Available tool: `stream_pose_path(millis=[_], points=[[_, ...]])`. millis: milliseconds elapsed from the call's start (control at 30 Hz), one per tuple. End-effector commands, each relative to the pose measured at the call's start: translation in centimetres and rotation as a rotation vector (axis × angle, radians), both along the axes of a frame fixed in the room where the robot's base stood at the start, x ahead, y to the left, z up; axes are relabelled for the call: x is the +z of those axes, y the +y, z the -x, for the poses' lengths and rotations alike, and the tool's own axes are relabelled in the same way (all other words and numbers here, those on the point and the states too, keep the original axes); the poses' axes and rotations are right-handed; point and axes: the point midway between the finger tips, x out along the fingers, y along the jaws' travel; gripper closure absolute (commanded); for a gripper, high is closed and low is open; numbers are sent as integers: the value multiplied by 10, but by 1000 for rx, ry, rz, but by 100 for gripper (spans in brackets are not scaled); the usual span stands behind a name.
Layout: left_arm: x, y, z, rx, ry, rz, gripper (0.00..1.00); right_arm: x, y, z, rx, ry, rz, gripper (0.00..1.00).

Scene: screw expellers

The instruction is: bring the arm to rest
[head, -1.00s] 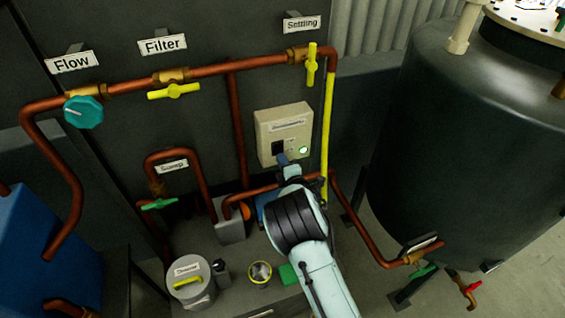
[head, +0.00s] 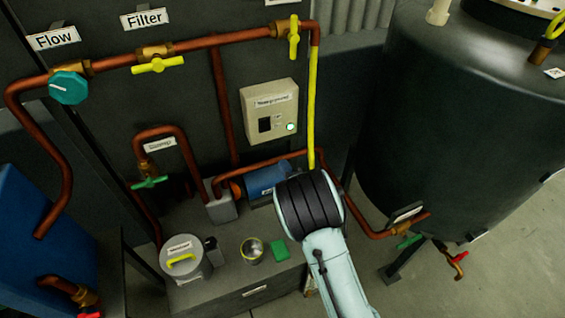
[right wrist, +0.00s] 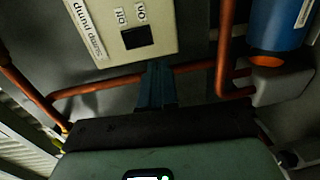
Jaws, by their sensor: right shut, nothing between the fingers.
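My right arm (head: 330,260) comes in from the bottom of the head view, its dark ringed wrist (head: 309,203) in front of the blue pump (head: 266,178). The fingers are hidden behind that wrist in the head view. In the right wrist view my right gripper (right wrist: 157,75) shows its fingers together and empty. They point toward the beige pump switch box (right wrist: 125,35), just under its dark switch (right wrist: 137,37). My left gripper is not in view.
Copper pipes (head: 220,100) with valves run along the dark panel and past the pump. A grey lidded pot (head: 185,261), a small cup (head: 252,250) and a green block (head: 279,250) stand on the bench. A big dark tank (head: 455,130) stands at right.

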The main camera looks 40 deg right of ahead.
Motion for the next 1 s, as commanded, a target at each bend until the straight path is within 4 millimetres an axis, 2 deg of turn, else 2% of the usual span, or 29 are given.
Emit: stream_pose_path(millis=[500,600,667,767,800,867,900,967,1000], points=[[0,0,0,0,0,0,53,0,0,0,0,1,0,100],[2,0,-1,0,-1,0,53,-12,2,2,-9,29,-42,100],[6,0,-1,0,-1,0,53,-30,5,6,-24,71,-113,100],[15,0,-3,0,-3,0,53,-79,18,24,-85,185,-315,100],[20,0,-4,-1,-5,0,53,-104,27,35,-125,244,-418,100],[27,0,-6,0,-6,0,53,-141,42,57,-200,336,-583,100],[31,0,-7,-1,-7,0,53,-164,54,75,-259,398,-692,100],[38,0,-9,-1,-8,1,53,-195,75,103,-358,486,-848,100],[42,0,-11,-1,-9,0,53,-212,90,123,-431,545,-950,100]])
